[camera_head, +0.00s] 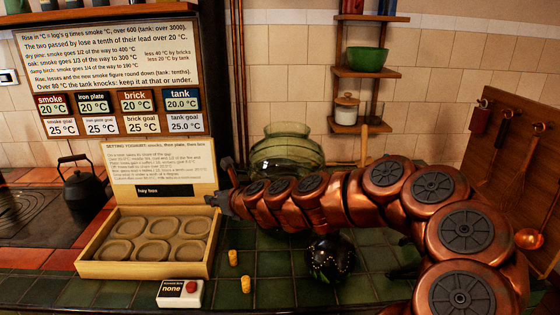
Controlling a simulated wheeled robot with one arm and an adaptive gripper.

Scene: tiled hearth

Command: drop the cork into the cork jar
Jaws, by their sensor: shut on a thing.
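My gripper (217,201) is at the left end of my copper arm, in front of the right edge of the hay box's upright panel. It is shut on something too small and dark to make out. Two small yellow-tan pieces that look like corks lie on the green tiles: one piece (233,257) by the box's right side, another (246,284) nearer the front. A large green glass jar (275,145), possibly the cork jar, stands against the wall behind my arm, which hides its lower right part. My gripper is left of this jar.
The hay box (145,268) holds several round hollows. A dark speckled ball-like object (328,259) sits below my arm. A black kettle (82,185) is at left. Wall shelves hold a green bowl (367,59).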

